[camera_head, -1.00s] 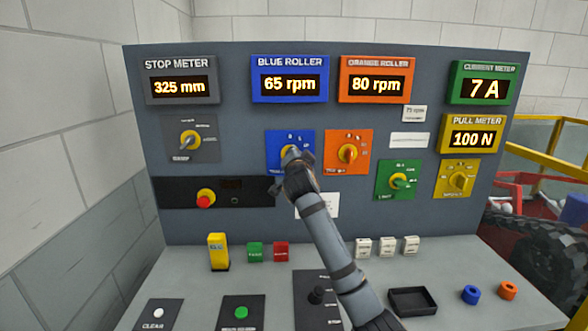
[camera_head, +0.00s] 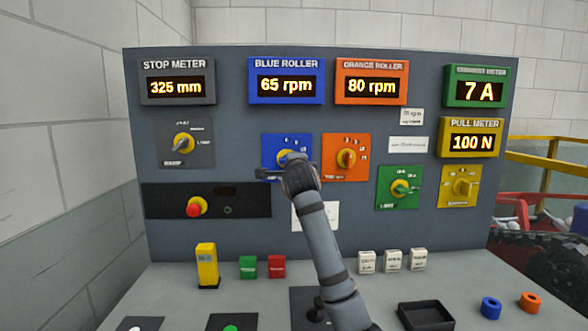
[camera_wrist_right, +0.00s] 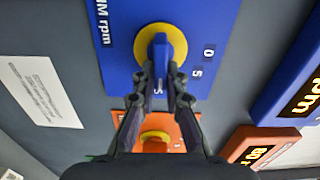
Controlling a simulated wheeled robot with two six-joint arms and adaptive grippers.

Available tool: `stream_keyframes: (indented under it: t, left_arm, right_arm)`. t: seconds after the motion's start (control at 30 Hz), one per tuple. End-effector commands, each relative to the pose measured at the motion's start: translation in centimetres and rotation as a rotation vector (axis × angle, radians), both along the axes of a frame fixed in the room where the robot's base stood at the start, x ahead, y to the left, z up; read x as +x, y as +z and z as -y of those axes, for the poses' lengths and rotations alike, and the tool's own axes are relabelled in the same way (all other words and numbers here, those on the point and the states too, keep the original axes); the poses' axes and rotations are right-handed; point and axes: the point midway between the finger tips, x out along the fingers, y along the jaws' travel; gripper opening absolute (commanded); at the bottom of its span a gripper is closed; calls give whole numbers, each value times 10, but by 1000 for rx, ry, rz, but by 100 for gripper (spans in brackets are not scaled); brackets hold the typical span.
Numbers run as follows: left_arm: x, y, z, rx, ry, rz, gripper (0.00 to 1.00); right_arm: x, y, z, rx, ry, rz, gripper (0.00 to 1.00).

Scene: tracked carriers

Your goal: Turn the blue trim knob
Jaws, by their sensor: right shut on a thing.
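The blue trim knob (camera_head: 282,157) is on a blue plate (camera_head: 270,144) below the BLUE ROLLER display (camera_head: 286,81), which reads 65 rpm. In the right wrist view the knob's blue handle (camera_wrist_right: 160,48) stands out from a yellow round base. My right gripper (camera_wrist_right: 166,82) is shut on the handle, one finger on each side. In the head view my right gripper (camera_head: 288,170) covers the lower part of the knob and plate, so the pointer is hard to read. My left gripper is not in view.
An orange knob (camera_head: 346,159) is close on the right, and green (camera_head: 400,188) and yellow (camera_head: 462,187) knobs lie farther right. A red button (camera_head: 194,207) is at lower left. Blocks, a black tray (camera_head: 425,317) and two rings lie on the desk.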

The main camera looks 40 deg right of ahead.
Motion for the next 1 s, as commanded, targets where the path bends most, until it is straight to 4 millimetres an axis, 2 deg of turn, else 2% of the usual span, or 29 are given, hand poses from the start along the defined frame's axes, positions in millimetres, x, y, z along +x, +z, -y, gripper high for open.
stream_keyframes:
  t: [0.23, 0.6, 0.63, 0.77, 1.0]
  left_arm:
    - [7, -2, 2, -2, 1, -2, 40]
    - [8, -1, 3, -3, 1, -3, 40]
    - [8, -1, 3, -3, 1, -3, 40]
    - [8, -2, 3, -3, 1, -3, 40]
    - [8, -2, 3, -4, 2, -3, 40]
  right_arm:
    - [0, -2, 0, 31, 0, 14, 0]
    - [0, -2, 0, 32, 0, 15, 0]
    - [0, -2, 0, 32, 0, 15, 15]
    - [0, -2, 0, 31, 0, 16, 33]
    - [0, -1, 0, 31, 0, 17, 34]
